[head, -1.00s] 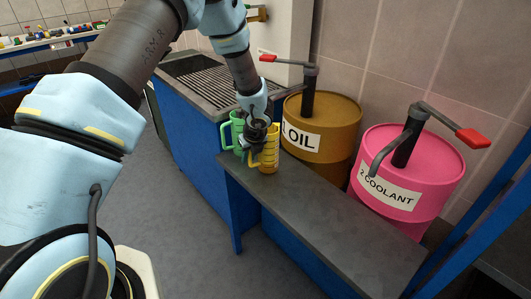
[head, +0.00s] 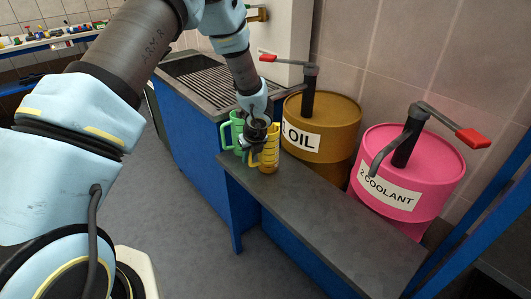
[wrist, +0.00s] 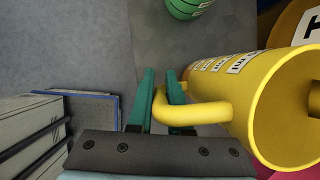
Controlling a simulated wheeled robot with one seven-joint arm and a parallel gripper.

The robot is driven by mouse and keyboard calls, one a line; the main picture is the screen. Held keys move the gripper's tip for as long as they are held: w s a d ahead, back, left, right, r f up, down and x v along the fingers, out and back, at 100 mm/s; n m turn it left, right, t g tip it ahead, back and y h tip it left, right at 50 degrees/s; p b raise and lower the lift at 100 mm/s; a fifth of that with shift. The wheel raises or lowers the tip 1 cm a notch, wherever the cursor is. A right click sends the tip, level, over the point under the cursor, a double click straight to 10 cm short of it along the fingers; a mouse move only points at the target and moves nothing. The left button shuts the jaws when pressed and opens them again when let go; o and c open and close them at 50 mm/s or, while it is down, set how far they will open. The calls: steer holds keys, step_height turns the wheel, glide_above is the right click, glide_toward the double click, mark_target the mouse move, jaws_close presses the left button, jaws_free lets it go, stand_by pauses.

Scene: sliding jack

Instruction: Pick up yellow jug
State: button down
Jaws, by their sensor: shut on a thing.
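The yellow jug (head: 270,150) is at the left end of the grey bench, beside the green jug (head: 234,128). My gripper (head: 254,160) is at the yellow jug's handle side. In the wrist view, the jug (wrist: 240,88) lies to the right with its open mouth toward the camera. My gripper's green fingers (wrist: 161,97) are shut on its handle (wrist: 185,113). I cannot tell if the jug's base touches the bench. The green jug shows partly at the top of the wrist view (wrist: 188,7).
The grey bench top (head: 330,220) is clear to the right. A brown oil drum (head: 335,112) and a pink coolant drum (head: 430,165), both with pumps, stand behind it. A blue cabinet with a grated top (head: 195,75) is at the left.

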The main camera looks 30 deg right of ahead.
steer(key=shift+r, duration=0.2)
stand_by(0.5)
steer(key=v, duration=0.1)
steer(key=b+v, duration=0.1)
steer(key=v, duration=0.1)
steer(key=shift+w+r, duration=0.1)
steer(key=shift+w, duration=0.2)
steer(key=s+b, duration=0.6)
steer(key=s, duration=1.1)
steer(key=shift+s, duration=0.25)
steer(key=shift+r, duration=0.1)
